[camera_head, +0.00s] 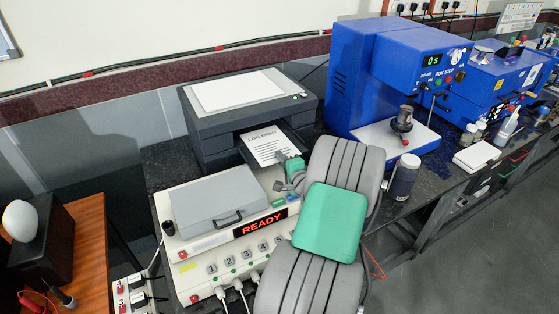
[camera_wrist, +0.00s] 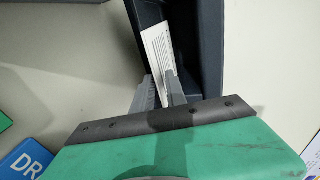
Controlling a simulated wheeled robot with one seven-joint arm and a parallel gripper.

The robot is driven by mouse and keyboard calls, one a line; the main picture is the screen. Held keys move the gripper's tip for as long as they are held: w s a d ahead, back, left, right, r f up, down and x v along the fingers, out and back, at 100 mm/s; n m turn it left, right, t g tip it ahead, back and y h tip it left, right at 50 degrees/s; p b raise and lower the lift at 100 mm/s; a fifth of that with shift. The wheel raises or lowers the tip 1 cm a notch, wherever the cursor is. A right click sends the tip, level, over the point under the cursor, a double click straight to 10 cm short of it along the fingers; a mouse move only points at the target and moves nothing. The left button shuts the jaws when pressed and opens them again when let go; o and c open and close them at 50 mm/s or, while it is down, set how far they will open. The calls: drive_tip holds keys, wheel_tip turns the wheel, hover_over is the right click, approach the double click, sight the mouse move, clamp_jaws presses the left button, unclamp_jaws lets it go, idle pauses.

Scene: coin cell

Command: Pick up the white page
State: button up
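The white page (camera_head: 268,144) has printed lines and a heading. It lies in the front output slot of the dark grey printer (camera_head: 210,128), its far end in the slot's shadow. In the wrist view the page (camera_wrist: 158,48) shows as a narrow slanted strip just past my fingertips. My gripper (camera_head: 285,161) is at the near right corner of the page. In the wrist view my gripper (camera_wrist: 160,78) has its two grey fingers a small gap apart, with the page's near end between or just behind them. I cannot tell whether they touch it.
A grey case (camera_head: 205,199) sits on the white control box with a red READY display (camera_head: 261,223), close left of my arm. The printer's dark slot walls (camera_wrist: 195,45) flank the page. A blue machine (camera_head: 357,75) and a dark jar (camera_head: 403,178) stand to the right.

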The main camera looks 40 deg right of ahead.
clamp_jaws()
idle(1.0)
wheel_tip(320, 180, up, 3)
drive_tip(key=shift+f+p, duration=0.2)
drive_tip(key=shift+p, duration=0.85)
drive_tip(key=shift+f, duration=0.1)
drive_tip(key=shift+s+a, duration=0.1)
drive_tip(key=shift+s, duration=0.2)
drive_tip(key=r+p+v, duration=0.2)
drive_tip(key=v, duration=1.2)
drive_tip(key=shift+w+r+p, duration=0.2)
drive_tip(key=shift+r+p, duration=0.05)
drive_tip(key=shift+p, duration=0.1)
drive_tip(key=shift+w, duration=0.1)
